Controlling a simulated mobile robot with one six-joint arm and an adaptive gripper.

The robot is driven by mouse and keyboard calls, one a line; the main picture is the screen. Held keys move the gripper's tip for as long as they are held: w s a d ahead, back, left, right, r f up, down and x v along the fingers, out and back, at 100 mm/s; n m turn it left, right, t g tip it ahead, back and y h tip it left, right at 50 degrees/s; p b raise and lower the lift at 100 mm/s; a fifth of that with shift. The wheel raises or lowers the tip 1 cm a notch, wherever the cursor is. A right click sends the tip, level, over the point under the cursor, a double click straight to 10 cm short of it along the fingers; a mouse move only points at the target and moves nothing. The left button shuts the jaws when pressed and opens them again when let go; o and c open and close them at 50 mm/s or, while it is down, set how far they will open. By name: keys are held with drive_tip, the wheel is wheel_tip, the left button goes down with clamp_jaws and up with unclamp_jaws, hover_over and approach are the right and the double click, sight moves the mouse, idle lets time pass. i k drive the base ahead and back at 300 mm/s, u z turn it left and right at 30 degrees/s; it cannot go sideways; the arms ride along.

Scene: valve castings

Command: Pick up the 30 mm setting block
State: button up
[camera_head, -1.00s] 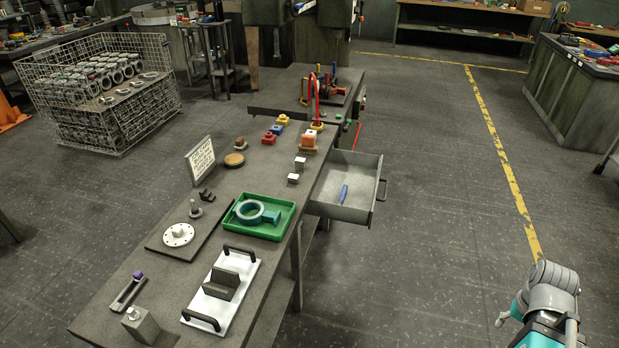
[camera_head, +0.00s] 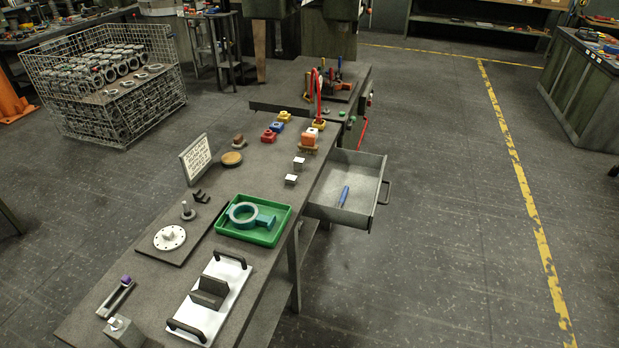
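Two small silver-grey blocks stand on the bench near its right edge, beside the open drawer. One block (camera_head: 299,163) is farther back, the other block (camera_head: 291,180) is nearer and looks about the same size or slightly smaller. A larger grey block (camera_head: 122,334) with a small piece on top stands at the near left end of the bench, partly cut off by the frame. No size marking is readable, so I cannot tell which is the 30 mm setting block. My gripper is not in view.
The open drawer (camera_head: 340,214) juts out from the bench and holds a blue tool (camera_head: 344,196). A green tray (camera_head: 279,234) with a ring-shaped part, a white handled plate (camera_head: 232,296) and a sign (camera_head: 196,159) stand nearby. The floor (camera_head: 440,240) right of the drawer is clear.

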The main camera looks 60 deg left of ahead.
sight(290, 180)
drive_tip(key=z, duration=0.3)
drive_tip(key=i, duration=1.75)
drive_tip(key=u, duration=2.85)
